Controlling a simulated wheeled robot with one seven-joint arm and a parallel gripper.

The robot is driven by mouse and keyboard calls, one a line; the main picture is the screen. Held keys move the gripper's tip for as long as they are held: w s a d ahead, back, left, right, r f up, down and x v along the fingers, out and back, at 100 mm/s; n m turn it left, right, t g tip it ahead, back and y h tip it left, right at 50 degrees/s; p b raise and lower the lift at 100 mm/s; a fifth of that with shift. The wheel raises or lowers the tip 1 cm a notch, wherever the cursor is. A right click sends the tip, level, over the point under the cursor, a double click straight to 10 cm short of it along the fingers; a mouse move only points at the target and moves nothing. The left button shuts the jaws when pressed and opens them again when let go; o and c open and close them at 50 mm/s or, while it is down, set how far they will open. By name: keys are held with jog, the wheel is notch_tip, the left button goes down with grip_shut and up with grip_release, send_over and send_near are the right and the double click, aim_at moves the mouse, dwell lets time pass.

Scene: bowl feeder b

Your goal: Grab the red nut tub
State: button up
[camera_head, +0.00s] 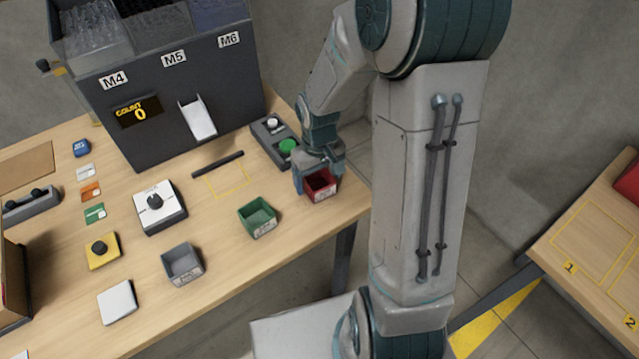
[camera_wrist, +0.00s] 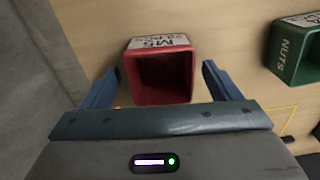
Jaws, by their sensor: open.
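The red nut tub (camera_head: 319,186) stands upright near the right end of the wooden table. In the wrist view the red tub (camera_wrist: 162,78) is empty inside and carries a white label reading M5 on its far wall. My gripper (camera_head: 319,177) is over the tub. In the wrist view my gripper (camera_wrist: 162,88) is open, with one blue finger on each side of the tub. A small gap shows between each finger and the tub walls.
A green tub (camera_head: 258,217) and a grey tub (camera_head: 182,264) stand to the left. A control box with a green button (camera_head: 288,147) is close behind my gripper. The dark feeder (camera_head: 180,95) rises at the back. The table's front edge is near the red tub.

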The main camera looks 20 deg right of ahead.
jog(key=shift+a+f, duration=0.1)
jog(key=shift+f, duration=0.65)
jog(key=c, duration=1.1)
jog(key=shift+r, duration=0.1)
